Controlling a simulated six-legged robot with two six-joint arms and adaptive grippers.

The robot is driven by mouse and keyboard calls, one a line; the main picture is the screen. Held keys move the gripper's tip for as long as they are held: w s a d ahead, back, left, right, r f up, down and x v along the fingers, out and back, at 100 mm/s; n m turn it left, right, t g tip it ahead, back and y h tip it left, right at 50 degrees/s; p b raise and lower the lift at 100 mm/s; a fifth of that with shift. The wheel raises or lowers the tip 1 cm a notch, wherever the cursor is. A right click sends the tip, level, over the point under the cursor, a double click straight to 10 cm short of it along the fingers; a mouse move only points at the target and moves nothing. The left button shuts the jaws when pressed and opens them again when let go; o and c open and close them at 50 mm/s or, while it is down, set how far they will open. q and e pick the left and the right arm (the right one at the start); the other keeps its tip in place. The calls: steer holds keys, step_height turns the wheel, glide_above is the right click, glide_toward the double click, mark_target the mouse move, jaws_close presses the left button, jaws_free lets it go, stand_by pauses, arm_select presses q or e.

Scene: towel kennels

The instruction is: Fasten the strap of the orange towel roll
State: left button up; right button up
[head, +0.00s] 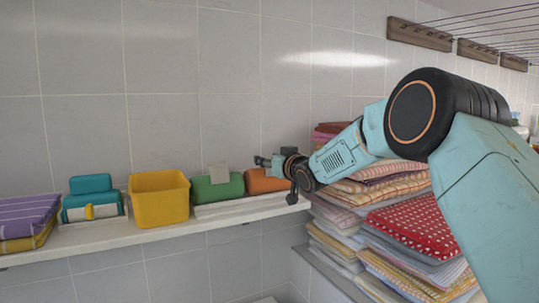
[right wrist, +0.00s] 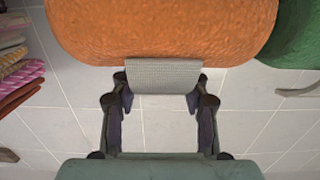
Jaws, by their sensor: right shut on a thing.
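The orange towel roll (head: 262,183) lies on the white shelf in the head view, right of the green towel roll (head: 228,190). It fills the top of the right wrist view (right wrist: 160,30). Its grey strap (right wrist: 163,77) hangs as a flap off the roll's edge there. My right gripper (head: 268,163) is at the top of the orange roll and hides part of it. In the right wrist view the gripper (right wrist: 163,90) has one finger at each side of the strap and is shut on it. My left gripper is not in view.
A yellow bin (head: 158,200) stands left of the green roll, whose grey strap end sticks up. Teal items (head: 91,198) and purple folded towels (head: 28,217) lie further left. Stacked towels (head: 405,225) stand right, under my right arm. A tiled wall is behind.

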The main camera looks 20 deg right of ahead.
steer(key=shift+s+a+r+g+p, duration=0.2)
steer(key=shift+r+g+p, duration=0.3)
steer(key=shift+p, duration=0.75)
steer(key=shift+f, duration=0.15)
steer(key=shift+w+d+f+g, duration=0.15)
steer(key=shift+w+f+g, duration=0.35)
steer(key=shift+f+g, duration=0.1)
steer(key=shift+s+r, duration=0.2)
steer(key=o, duration=0.9)
steer(key=shift+s, duration=0.1)
steer(key=shift+o, duration=1.4)
steer(key=shift+w+f, duration=0.1)
steer(key=shift+w, duration=0.15)
